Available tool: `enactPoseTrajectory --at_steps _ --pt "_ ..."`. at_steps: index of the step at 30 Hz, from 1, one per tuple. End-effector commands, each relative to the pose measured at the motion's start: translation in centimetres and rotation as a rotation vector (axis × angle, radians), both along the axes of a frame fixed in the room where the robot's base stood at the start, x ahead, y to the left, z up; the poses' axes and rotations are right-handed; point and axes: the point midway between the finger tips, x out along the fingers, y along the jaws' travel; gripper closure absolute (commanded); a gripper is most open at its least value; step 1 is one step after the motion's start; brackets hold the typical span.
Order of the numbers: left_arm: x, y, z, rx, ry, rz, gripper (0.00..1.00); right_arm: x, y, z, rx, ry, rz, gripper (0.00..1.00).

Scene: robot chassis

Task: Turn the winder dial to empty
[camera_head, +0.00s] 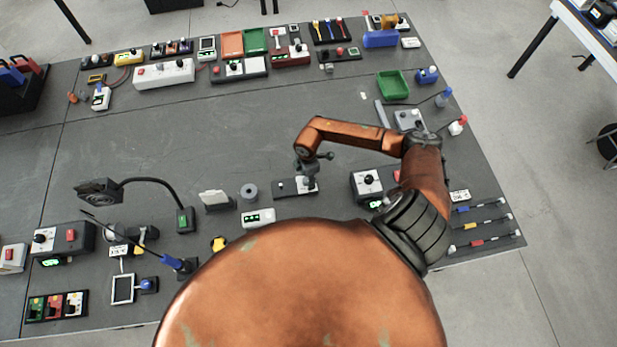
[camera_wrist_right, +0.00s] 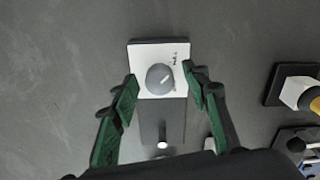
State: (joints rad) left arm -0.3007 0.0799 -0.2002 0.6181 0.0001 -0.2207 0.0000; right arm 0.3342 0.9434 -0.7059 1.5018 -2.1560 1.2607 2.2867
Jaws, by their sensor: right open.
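The winder (camera_wrist_right: 150,122) has a dark base, a white panel and a round grey dial (camera_wrist_right: 160,80) with a light pointer line towards the upper right. Small marks stand on the panel right of the dial, too small to read. A short upright peg rises from the base nearer the wrist. My right gripper (camera_wrist_right: 160,73) is open, its green fingers on either side of the dial; contact cannot be told. In the head view my right gripper (camera_head: 308,174) points down over the winder (camera_head: 284,189), partly hiding its panel. My left gripper is not in view.
The table's middle is bare; several devices line the far edge.

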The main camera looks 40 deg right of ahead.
Motion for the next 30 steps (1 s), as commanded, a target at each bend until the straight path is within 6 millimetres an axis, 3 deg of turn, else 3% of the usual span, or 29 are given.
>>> enactPoseTrajectory --at_steps 6,24,30 --pt "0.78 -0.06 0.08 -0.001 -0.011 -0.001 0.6 -0.03 -0.05 0.0 0.001 -0.001 -0.002 0.59" --pt "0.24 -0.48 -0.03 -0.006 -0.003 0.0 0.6 -0.17 -0.67 -0.02 -0.001 0.001 -0.005 0.99" --pt "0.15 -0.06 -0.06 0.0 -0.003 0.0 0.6 -0.17 -0.19 -0.03 0.0 0.002 0.012 0.99"
